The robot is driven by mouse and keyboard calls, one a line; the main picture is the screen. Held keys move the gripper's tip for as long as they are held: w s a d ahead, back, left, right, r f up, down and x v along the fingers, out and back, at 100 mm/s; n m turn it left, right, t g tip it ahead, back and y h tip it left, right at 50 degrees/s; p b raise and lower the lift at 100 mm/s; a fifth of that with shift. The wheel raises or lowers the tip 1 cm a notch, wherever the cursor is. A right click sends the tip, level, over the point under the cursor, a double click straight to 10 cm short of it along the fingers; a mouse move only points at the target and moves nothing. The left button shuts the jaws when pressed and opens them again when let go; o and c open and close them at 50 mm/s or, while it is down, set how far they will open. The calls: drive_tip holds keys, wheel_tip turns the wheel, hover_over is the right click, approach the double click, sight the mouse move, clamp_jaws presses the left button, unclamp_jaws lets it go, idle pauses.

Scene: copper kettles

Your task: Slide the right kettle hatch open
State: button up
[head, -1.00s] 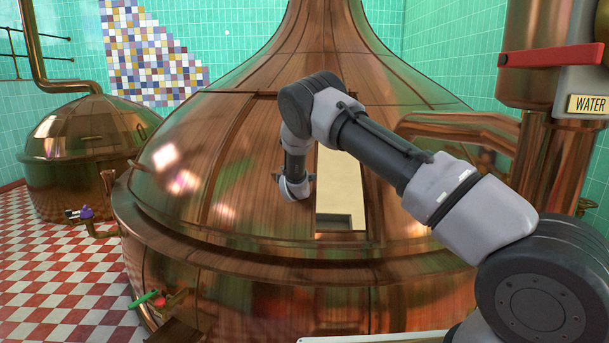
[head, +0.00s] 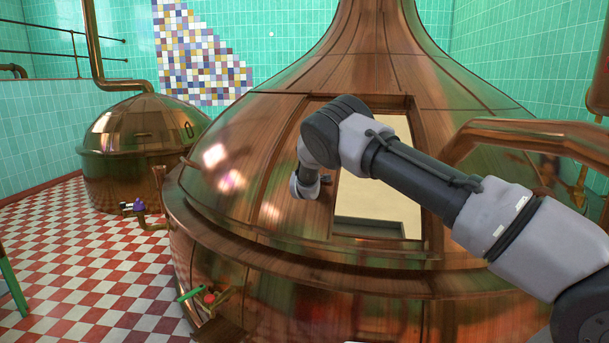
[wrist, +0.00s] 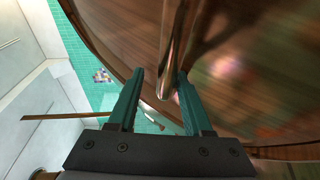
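The right kettle (head: 255,165) is the large copper dome in the middle of the head view. Its hatch opening (head: 385,205) shows a pale interior, partly covered by my arm. The copper hatch panel (head: 315,215) lies at the left of the opening. My gripper (head: 322,180) is at the left edge of the opening, its fingers mostly hidden in the head view. In the wrist view my gripper (wrist: 161,78) has its two teal fingers apart. A copper handle bar (wrist: 170,60) lies between the fingertips, close to the right finger, with a gap to the left one.
A smaller copper kettle (head: 130,150) stands at the back left on the red and white checkered floor (head: 85,265). A copper pipe (head: 510,130) bends in at the right. A green-handled valve (head: 192,294) sticks out low on the large kettle. Open floor lies left.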

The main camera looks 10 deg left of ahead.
drive_tip(key=shift+f, duration=0.3)
drive_tip(key=shift+s, duration=0.2)
drive_tip(key=v, duration=1)
drive_tip(key=shift+s, duration=0.3)
